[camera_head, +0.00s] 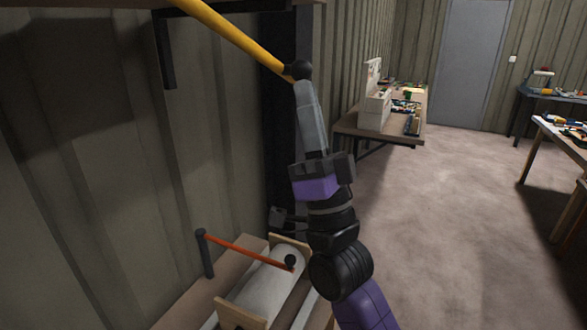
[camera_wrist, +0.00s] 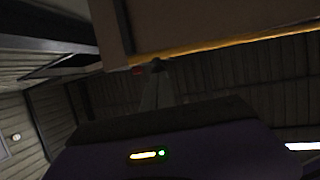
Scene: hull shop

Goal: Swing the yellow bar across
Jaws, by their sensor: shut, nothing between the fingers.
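The yellow bar (camera_head: 235,35) slants down from the top left to a black ball knob (camera_head: 301,70) at its lower right end. My gripper (camera_head: 304,86) points up with its grey fingers shut, and the tips are right at the knob. I cannot tell whether they touch it. In the wrist view the yellow bar (camera_wrist: 235,47) runs along the lower edge of a brown panel, and my gripper (camera_wrist: 158,64) ends close under its left end. Nothing shows between the fingers. The bar's other end is out of the head view.
A red bar (camera_head: 245,247) with a black knob stands below, over a white cylinder (camera_head: 262,293) in a wooden cradle. A ribbed wall (camera_head: 110,170) is on the left. A workbench (camera_head: 352,129) stands farther back. The floor (camera_head: 440,210) on the right is clear.

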